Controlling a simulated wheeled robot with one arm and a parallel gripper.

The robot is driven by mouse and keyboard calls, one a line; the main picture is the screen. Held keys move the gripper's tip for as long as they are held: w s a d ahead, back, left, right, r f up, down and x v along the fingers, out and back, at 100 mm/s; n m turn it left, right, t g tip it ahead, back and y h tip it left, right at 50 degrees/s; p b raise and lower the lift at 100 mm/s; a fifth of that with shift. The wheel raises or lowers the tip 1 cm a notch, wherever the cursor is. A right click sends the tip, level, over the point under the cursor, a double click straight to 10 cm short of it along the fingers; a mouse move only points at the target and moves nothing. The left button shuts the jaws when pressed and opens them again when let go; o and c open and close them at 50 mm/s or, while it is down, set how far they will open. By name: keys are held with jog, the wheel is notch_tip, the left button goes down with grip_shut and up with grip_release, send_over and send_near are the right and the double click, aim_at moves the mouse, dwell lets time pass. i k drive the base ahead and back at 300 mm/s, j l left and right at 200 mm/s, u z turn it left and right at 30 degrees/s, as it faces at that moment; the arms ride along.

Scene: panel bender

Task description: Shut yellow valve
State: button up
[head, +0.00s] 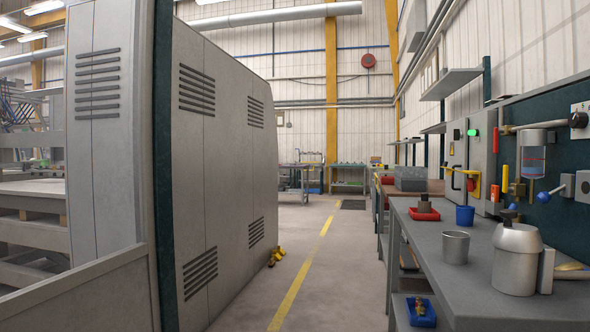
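No part is plainly recognisable as the yellow valve from here. A small upright yellow piece (505,178) is on the wall side above the bench at the right, beside an orange piece (496,195). A yellow bent bar (463,173) is on the front of a grey cabinet (458,150). A small yellow object (278,255) lies on the floor at the foot of the large grey machine (225,140). I cannot tell which is a valve, or its open or shut position. My gripper is not in view.
The grey bench (480,295) runs along the right with a metal cup (455,248), a lidded metal can (517,262), a blue cup (465,216) and a red tray (423,214). A blue bin (421,312) sits lower down. The aisle floor (335,270) is clear.

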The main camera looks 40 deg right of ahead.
aim_at(506, 189)
jog(key=i+j, duration=0.2)
jog(key=i, duration=0.15)
jog(key=i+j, duration=0.2)
jog(key=i, duration=0.15)
jog(key=i+l+z, duration=0.1)
jog(key=i+z, duration=0.15)
jog(key=z, duration=0.25)
jog(key=i+z, duration=0.25)
jog(key=z, duration=0.25)
jog(key=i+z, duration=0.25)
jog(key=z, duration=0.2)
